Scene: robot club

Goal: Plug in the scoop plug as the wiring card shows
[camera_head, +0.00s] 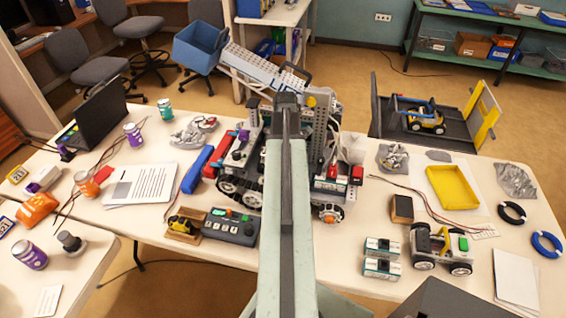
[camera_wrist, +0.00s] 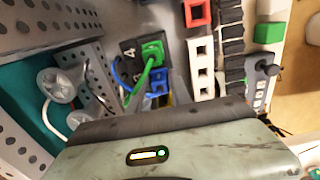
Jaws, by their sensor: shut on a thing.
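The built robot (camera_head: 322,180) stands on the table, with its blue scoop (camera_head: 201,47) raised on a grey arm. My arm covers its middle. In the wrist view, a green plug (camera_wrist: 152,50) with a green cable sits at a dark port block marked 4 (camera_wrist: 128,52). A blue plug (camera_wrist: 155,82) with a blue cable is just below it. I cannot tell which plug is the scoop plug. A printed sheet (camera_head: 142,186) lies left of the robot; its text is too small to read.
A control box (camera_head: 231,228) lies in front of the built robot. A small wheeled vehicle (camera_head: 440,249), a yellow tray (camera_head: 453,187) and cables are at the right. Grey perforated beams (camera_wrist: 50,25) and a white beam (camera_wrist: 202,68) crowd the ports.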

